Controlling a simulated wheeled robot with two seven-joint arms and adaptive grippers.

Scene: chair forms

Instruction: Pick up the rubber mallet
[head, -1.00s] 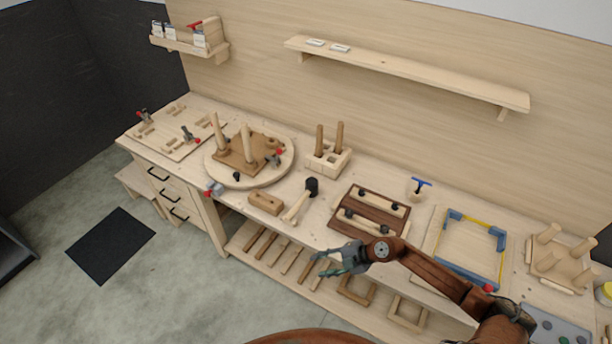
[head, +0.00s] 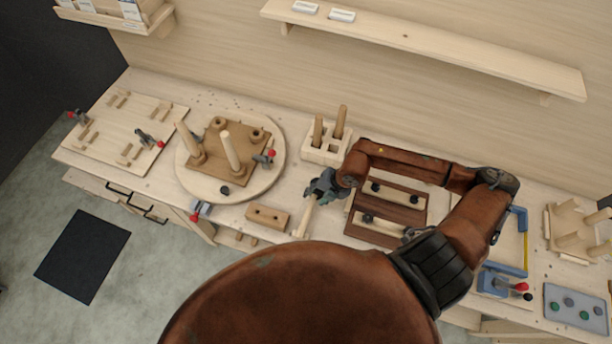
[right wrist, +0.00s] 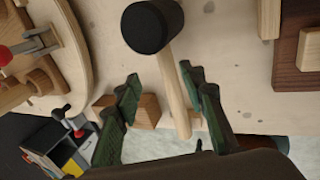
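The rubber mallet has a black head (right wrist: 152,26) and a pale wooden handle (right wrist: 174,95), both clear in the right wrist view. It lies on the workbench. In the head view part of the handle (head: 303,220) shows, and my right gripper hides the mallet's head. My right gripper (head: 324,187) is over the mallet. In the right wrist view its green-padded fingers (right wrist: 160,76) are spread, one on each side of the handle, with the right finger closer to it. I cannot tell how far above the handle they are. My left gripper is not in view.
A wooden block with holes (head: 267,216) lies left of the handle. A round board (head: 196,186) with pegs stands further left. A peg holder (head: 325,150) is behind the gripper. A dark brown panel (head: 379,227) lies close on the right.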

